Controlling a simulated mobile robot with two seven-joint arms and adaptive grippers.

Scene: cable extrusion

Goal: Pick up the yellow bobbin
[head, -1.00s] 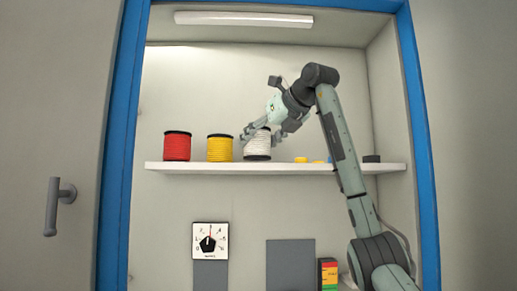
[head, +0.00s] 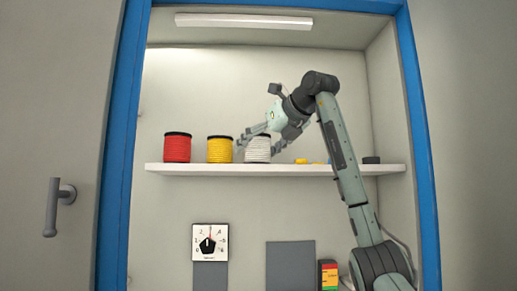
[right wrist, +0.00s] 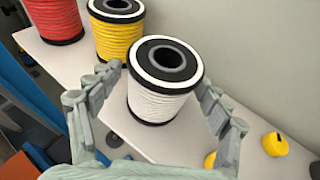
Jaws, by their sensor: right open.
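The yellow bobbin (head: 220,150) stands upright on the white shelf (head: 200,169), between the red and white bobbins. It also shows in the right wrist view (right wrist: 115,36), behind and to the left of the white bobbin. My right gripper (head: 256,144) is open in front of the white bobbin (head: 259,149). In the right wrist view the fingers of the right gripper (right wrist: 160,90) are spread on either side of the white bobbin (right wrist: 158,103). The left finger reaches toward the yellow bobbin's lower side; I cannot tell whether it touches anything. My left gripper is not in view.
The red bobbin (head: 177,147) stands left of the yellow one. Small yellow pieces (head: 301,161) and a dark disc (head: 371,160) lie on the shelf to the right. A dial (head: 209,242) is below. The blue frame (head: 120,150) borders the cabinet opening.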

